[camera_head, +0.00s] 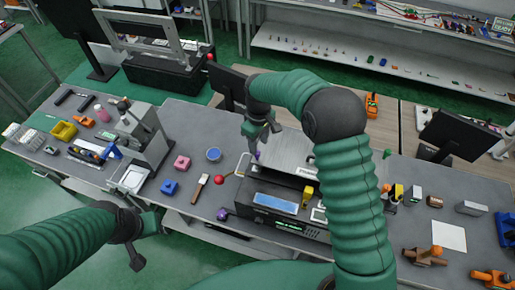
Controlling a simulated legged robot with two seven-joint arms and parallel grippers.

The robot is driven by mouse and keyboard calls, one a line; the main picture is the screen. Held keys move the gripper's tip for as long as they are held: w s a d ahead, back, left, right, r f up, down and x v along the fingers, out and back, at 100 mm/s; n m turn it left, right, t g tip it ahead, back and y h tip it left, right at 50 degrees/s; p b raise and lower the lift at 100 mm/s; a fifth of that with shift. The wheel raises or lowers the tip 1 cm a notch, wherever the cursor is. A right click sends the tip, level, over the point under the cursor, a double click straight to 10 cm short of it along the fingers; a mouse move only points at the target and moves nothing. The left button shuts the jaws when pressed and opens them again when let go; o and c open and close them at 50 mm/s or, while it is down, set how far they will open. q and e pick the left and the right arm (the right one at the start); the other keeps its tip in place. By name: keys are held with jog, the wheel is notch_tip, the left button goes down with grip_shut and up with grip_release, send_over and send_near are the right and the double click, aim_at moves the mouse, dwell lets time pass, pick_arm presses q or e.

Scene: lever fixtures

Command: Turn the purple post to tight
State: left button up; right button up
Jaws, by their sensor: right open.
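A small purple piece (257,155), which looks like the purple post, shows just under my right gripper (257,145) at the left edge of a grey metal box. My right gripper is open, with its fingers pointing down at it. Whether the fingers are around it or only above it, I cannot tell. Another purple knob (222,214) sits lower down at the left front corner of a dark device. My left gripper (137,262) hangs over the floor in front of the bench, away from both purple parts; its jaw is too small to read.
My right arm hides part of the bench's middle.

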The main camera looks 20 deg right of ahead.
aim_at(258, 152)
jog(key=f, duration=0.1)
jog(key=f+p, duration=0.1)
jog(key=f, duration=0.1)
jog(key=w+f+p, duration=0.1)
jog(key=f, duration=0.1)
jog(key=shift+a+f, duration=0.2)
jog(key=shift+f, duration=0.05)
jog(key=shift+s+f, duration=0.15)
jog(key=shift+f, duration=0.2)
jog(key=shift+s+d+f, duration=0.1)
jog(key=shift+s+d, duration=0.1)
jog(key=shift+s, duration=0.15)
jog(key=shift+w+f, duration=0.1)
jog(key=shift+w, duration=0.1)
jog(key=c, duration=0.6)
pick_arm(q)
jog(key=shift+w+a+r, duration=0.1)
jog(key=shift+w+r, duration=0.05)
jog(key=shift+r, duration=0.5)
jog(key=shift+w+r, duration=0.15)
jog(key=shift+r, duration=0.45)
pick_arm(e)
jog(key=shift+a, duration=0.1)
grip_shut()
